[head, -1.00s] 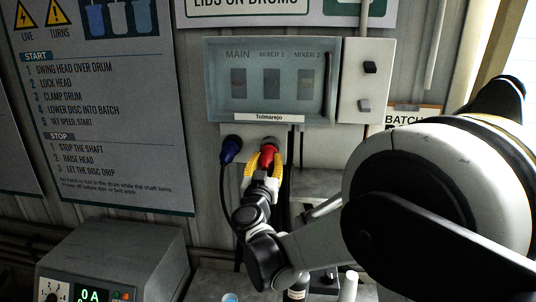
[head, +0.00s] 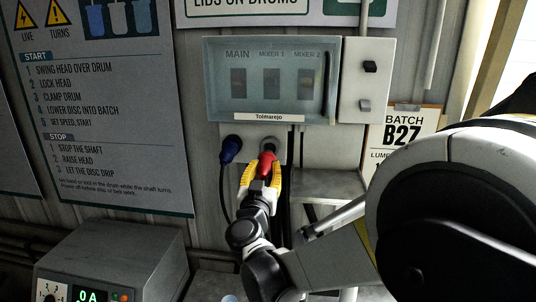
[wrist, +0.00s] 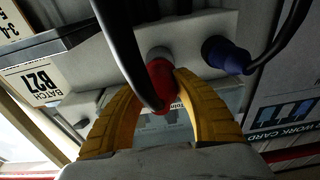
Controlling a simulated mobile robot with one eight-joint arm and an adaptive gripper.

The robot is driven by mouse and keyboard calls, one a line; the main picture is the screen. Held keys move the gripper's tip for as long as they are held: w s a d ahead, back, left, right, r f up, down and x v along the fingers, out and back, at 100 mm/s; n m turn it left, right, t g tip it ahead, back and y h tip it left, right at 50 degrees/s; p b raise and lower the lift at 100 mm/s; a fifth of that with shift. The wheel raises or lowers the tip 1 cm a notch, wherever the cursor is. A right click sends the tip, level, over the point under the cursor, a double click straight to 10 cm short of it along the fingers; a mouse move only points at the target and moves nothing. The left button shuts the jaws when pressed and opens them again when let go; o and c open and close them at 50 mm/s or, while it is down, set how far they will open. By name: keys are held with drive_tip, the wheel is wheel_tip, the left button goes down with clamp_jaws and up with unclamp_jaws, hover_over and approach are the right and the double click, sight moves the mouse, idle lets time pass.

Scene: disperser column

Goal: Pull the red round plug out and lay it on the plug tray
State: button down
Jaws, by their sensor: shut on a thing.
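The red round plug (head: 265,165) is between the yellow fingers of my gripper (head: 262,178), below the socket panel under the switch box. My gripper is shut on it. A dark round socket face (head: 268,144) shows just above the plug in the head view. In the wrist view the red plug (wrist: 161,84) sits between the curved fingers, with a grey round part behind it and a black cable running from it. I cannot tell whether the plug's tip is fully clear of the socket.
A blue plug (head: 230,149) with a hanging cable sits in the panel just left. The clear-fronted switch box (head: 270,82) is above. A grey shelf (head: 328,184) is to the right. A control unit (head: 112,262) stands at the lower left.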

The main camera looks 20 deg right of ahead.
drive_tip(key=shift+s+a, duration=0.15)
drive_tip(key=shift+s, duration=0.15)
drive_tip(key=s+d+g+p, duration=0.2)
drive_tip(key=s+d+p, duration=0.3)
drive_tip(key=s+d, duration=0.55)
drive_tip(key=b, duration=0.2)
hover_over(311, 185)
drive_tip(key=s, duration=0.2)
drive_tip(key=shift+w+a+f+y, duration=0.1)
drive_tip(key=shift+a+f+y, duration=0.1)
drive_tip(key=shift+f, duration=0.3)
drive_tip(key=shift+a+f+y, duration=0.15)
drive_tip(key=shift+f+y, duration=0.05)
drive_tip(key=shift+f, duration=0.25)
drive_tip(key=shift+w+d+f+b, duration=0.15)
drive_tip(key=shift+w+f+b, duration=0.3)
drive_tip(key=shift+f+b, duration=0.3)
drive_tip(key=shift+w+d+f+b, duration=0.25)
drive_tip(key=shift+w+f+b, duration=0.25)
drive_tip(key=shift+f+b, duration=0.15)
